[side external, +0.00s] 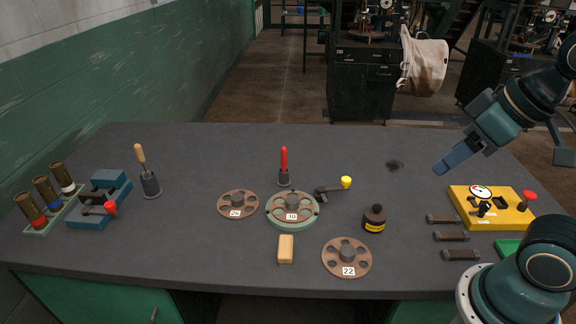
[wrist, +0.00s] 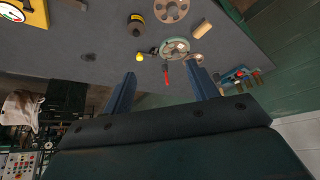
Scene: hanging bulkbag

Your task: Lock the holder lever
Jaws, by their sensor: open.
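A round green holder (side external: 293,224) with a brown spoked disc marked 10 (side external: 292,205) sits mid-table. A dark lever (side external: 328,190) with a yellow knob (side external: 346,182) lies at its right, pointing right. In the wrist view the holder (wrist: 188,43) and yellow knob (wrist: 140,57) show small, beyond the fingers. Which lever is the holder lever is not labelled; a blue clamp block (side external: 100,205) at far left also has a red-knobbed lever (side external: 110,208). My gripper (side external: 441,168) is open and empty above the table's right side, apart from both levers. It also shows in the wrist view (wrist: 164,76).
A red-handled tool (side external: 284,168) stands behind the holder. Loose discs (side external: 238,204) (side external: 346,257), a wooden block (side external: 286,249) and a black bottle (side external: 374,218) surround it. A yellow panel (side external: 490,210) and flat bars (side external: 451,236) lie right. The back centre is clear.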

